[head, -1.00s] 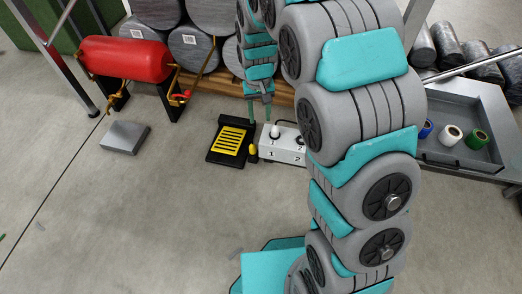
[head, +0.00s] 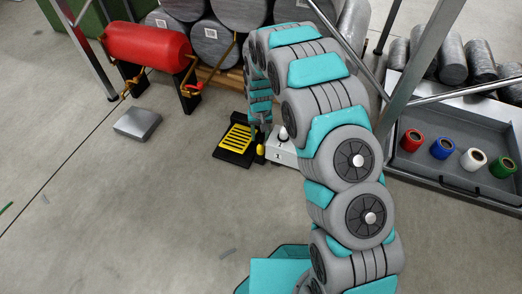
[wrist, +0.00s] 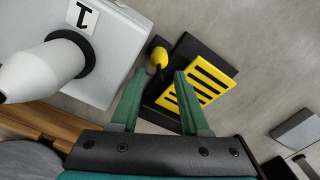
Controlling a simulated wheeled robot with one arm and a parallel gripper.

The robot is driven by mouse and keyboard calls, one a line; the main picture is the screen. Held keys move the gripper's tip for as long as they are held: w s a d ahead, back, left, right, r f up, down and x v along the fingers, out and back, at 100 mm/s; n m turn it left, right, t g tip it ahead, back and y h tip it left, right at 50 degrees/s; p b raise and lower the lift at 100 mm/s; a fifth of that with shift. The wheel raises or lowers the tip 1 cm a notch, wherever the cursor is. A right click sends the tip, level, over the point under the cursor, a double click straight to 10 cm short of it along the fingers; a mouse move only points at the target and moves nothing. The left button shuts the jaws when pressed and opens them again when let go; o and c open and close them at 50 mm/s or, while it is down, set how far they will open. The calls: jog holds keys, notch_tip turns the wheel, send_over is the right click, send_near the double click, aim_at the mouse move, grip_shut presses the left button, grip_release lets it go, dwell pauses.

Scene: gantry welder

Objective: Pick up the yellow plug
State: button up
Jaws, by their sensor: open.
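The yellow plug (head: 260,149) is small and rounded, with a short dark tip. It sits in the narrow space between a white box (head: 282,156) and a black foot pedal with a yellow slotted plate (head: 237,139). In the wrist view the yellow plug (wrist: 159,58) shows just beyond the fingertips, roughly centred between them. My gripper (wrist: 158,76) has its two green fingers apart, with nothing between them. In the head view my gripper (head: 259,130) hangs just behind the plug, its fingers small and partly unclear.
A white cone-shaped part with a black collar (wrist: 30,75) stands on the white box close beside my fingers. A grey block (head: 138,124) lies on the floor left, near a red tank (head: 148,46). A grey tray (head: 450,180) with coloured rolls stands right.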

aim_at(261, 144)
notch_tip(261, 144, down, 7)
jog(key=shift+d+r+b, duration=0.1)
jog(key=shift+b, duration=0.45)
grip_shut()
